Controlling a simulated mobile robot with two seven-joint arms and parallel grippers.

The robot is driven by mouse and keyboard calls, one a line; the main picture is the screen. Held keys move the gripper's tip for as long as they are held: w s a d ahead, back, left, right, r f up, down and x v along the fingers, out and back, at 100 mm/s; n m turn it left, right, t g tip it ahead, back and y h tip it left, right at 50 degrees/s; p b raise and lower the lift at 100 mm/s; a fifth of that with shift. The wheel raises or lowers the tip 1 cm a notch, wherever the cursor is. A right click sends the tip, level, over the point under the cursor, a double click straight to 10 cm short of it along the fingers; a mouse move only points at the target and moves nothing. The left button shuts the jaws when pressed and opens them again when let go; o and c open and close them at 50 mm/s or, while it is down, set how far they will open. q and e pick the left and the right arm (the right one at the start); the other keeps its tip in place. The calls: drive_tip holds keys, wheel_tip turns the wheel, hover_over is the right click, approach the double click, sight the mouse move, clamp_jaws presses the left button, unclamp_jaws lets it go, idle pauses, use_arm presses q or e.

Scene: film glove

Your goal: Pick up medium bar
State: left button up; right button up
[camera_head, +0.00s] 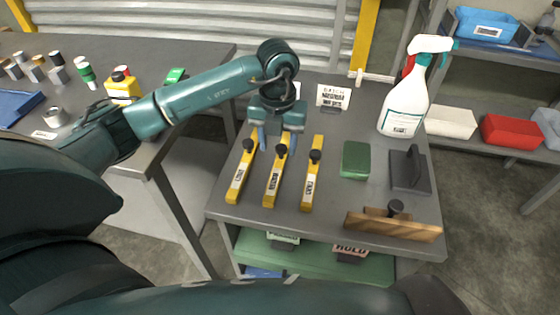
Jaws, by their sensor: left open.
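Three yellow bars with black knobs and white labels lie side by side on the grey cart top (335,205): a left bar (238,182), a middle bar (272,187) and a right bar (312,183). Their labels are too small to read surely; the middle one appears to be the medium bar. A sign (333,96) behind them seems to read "BATCH MEDIUM". My left gripper (279,142) points down over the far end of the middle bar, open, its fingers on either side of that bar's knob. Contact cannot be told. My right gripper is out of view.
A spray bottle (406,100), green block (355,160), dark block with handle (410,172) and wooden float (394,224) stand right of the bars. A dark table (190,62) with small containers is at left. A shelf (505,145) with bins stands at right.

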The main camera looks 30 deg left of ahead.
sight(280, 150)
use_arm(q)
drive_tip(key=f, duration=0.4)
drive_tip(key=shift+d+f, duration=0.2)
drive_tip(key=shift+f, duration=0.05)
drive_tip(key=shift+w, duration=0.1)
clamp_jaws()
